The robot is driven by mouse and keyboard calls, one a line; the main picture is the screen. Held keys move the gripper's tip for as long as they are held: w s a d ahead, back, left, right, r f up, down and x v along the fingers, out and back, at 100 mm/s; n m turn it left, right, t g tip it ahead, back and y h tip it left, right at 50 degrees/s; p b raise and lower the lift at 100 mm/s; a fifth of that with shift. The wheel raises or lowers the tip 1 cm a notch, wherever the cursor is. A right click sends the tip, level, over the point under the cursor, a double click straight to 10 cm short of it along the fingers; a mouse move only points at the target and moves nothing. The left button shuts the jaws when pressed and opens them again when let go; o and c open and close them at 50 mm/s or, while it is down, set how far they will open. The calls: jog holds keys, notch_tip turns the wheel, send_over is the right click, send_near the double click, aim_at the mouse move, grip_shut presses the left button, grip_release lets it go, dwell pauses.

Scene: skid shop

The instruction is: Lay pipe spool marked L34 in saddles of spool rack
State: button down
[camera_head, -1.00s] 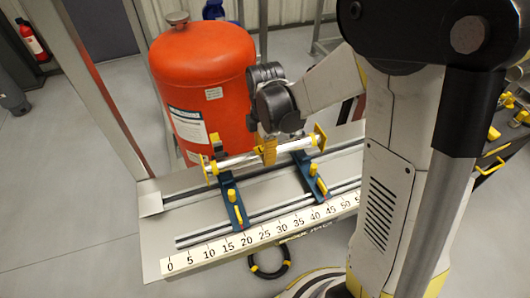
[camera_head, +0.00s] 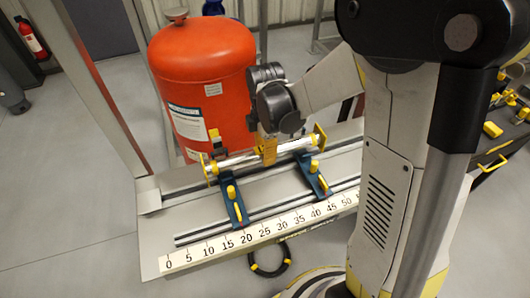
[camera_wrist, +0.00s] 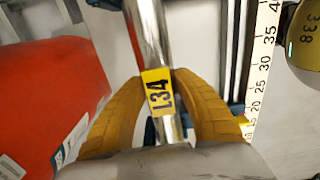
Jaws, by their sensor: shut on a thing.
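The pipe spool (camera_head: 236,161) is a shiny silver pipe with yellow end flanges. In the wrist view its yellow label (camera_wrist: 157,92) reads L34. My gripper (camera_head: 267,151) is shut on the spool near its middle; in the wrist view its two yellow-brown fingers (camera_wrist: 160,100) close around the pipe beside the label. The spool lies lengthwise across the rear ends of two blue saddles, the left one (camera_head: 236,208) and the right one (camera_head: 315,180), on the spool rack (camera_head: 190,213). I cannot tell whether it touches them.
A numbered scale (camera_head: 235,243) runs along the rack's front edge. A large orange tank (camera_head: 203,80) stands close behind the spool. A grey post (camera_head: 95,90) rises at the rack's left. A black and yellow ring (camera_head: 268,270) lies below the rack's front.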

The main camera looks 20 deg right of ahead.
jog(key=shift+f, duration=0.2)
jog(key=shift+f+b, duration=0.4)
jog(key=shift+b, duration=0.1)
jog(key=shift+f+b, duration=0.35)
jog(key=shift+f, duration=0.05)
dwell(0.4)
jog(key=c, duration=0.9)
grip_release()
jog(key=shift+c, duration=0.4)
jog(key=shift+r+p, duration=3)
jog(key=shift+r, duration=1.05)
